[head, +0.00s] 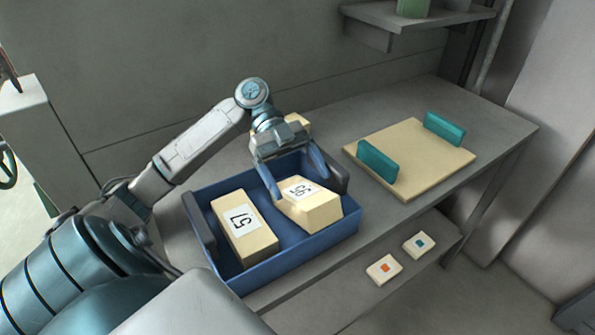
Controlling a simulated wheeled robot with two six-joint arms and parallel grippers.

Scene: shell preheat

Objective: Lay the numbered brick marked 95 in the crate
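The numbered brick marked 95 (316,211) is a cream block with a white label, which appears upside down. It is inside the blue crate (299,259), in the right half, turned at an angle and looking slightly tilted. My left gripper (304,189) reaches down over the crate, with one blue finger on either side of this brick, and appears shut on it. Whether the brick's underside touches the crate floor is hidden. A second cream brick (250,245), its label seeming to read 57, lies in the crate's left half. My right gripper is not in view.
A cream board (413,159) with two teal upright blocks (377,160) (444,129) lies right of the crate on the grey table (478,116). Another cream block (297,122) shows behind my gripper. A lower shelf holds two small tiles (384,269) (420,245).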

